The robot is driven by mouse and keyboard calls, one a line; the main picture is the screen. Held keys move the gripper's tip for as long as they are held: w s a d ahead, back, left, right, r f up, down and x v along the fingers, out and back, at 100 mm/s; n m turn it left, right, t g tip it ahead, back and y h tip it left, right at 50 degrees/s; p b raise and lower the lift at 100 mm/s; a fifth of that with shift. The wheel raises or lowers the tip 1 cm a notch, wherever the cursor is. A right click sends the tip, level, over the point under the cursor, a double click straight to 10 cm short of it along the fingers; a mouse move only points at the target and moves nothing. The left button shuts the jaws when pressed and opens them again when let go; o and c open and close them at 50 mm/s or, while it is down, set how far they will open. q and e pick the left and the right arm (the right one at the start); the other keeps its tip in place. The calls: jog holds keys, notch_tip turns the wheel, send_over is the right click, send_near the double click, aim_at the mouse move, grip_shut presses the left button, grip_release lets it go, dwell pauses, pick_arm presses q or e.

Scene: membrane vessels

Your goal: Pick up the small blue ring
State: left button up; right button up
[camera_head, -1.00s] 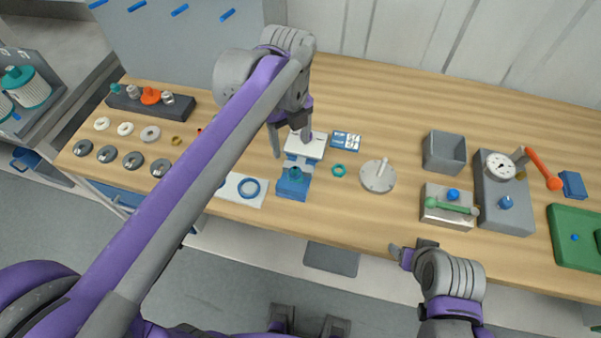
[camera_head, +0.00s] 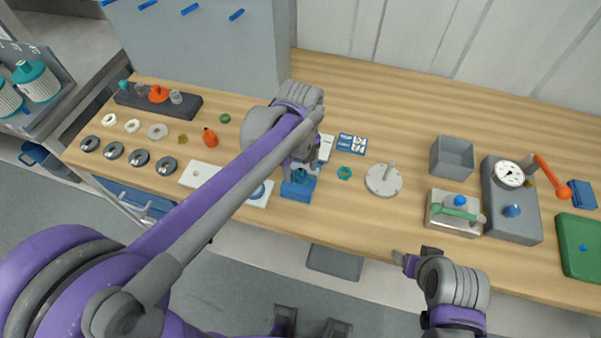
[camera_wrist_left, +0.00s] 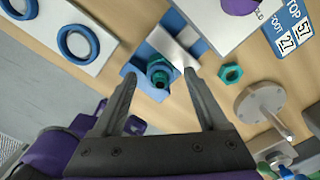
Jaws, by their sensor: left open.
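Two blue rings lie on a white plate (camera_wrist_left: 105,12) in the left wrist view: one ring (camera_wrist_left: 60,42) nearer the gripper and another ring (camera_wrist_left: 35,8) cut by the top-left corner. I cannot tell surely which is smaller. In the head view one ring (camera_head: 259,191) shows beside my left arm, which hides part of the plate. My left gripper (camera_wrist_left: 160,88) is open and empty. Its fingers point at a blue fixture (camera_head: 298,190) with a teal hex fitting (camera_wrist_left: 159,72), to the right of the rings. My right gripper (camera_head: 403,262) is at the table's front edge; its jaws are unclear.
A teal nut (camera_head: 344,173) and a grey disc with a post (camera_head: 384,180) lie right of the fixture. A blue-and-white label card (camera_head: 352,143) lies behind. Further right stand a grey bin (camera_head: 452,157) and a gauge unit (camera_head: 511,205). Washers (camera_head: 140,158) lie at left.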

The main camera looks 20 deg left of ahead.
pick_arm(q)
jog(key=shift+c, duration=0.2)
grip_shut()
jog(key=shift+r, duration=0.1)
